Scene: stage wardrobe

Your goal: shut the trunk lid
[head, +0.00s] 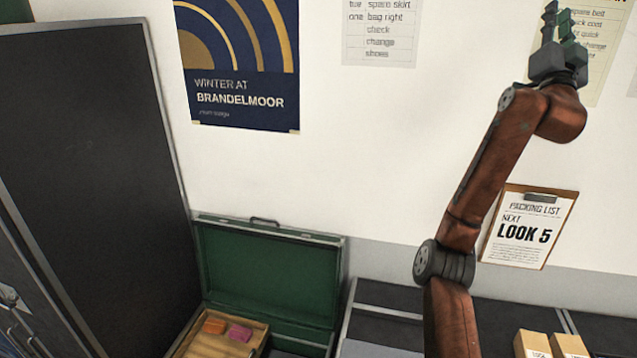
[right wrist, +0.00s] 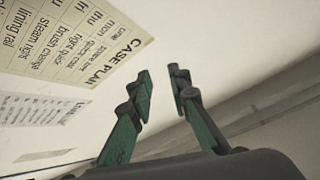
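The green trunk stands low in the middle of the head view, with its lid (head: 268,275) raised and leaning back near the wall. A handle shows on the lid's upper edge. Inside the trunk is a wooden tray (head: 259,333) with an orange item (head: 214,326) and a pink item (head: 240,333). The trunk's front is cut off by the picture's bottom edge. My right gripper (head: 557,16) is raised high at the upper right, far from the lid. In the right wrist view its fingers (right wrist: 162,82) are apart with nothing between them. My left gripper is not in view.
A tall dark panel (head: 95,150) stands left of the trunk. Dark cases (head: 385,325) lie to its right, with small cardboard boxes (head: 568,344) at the lower right. A packing-list clipboard (head: 527,250) and a poster (head: 240,60) hang on the wall.

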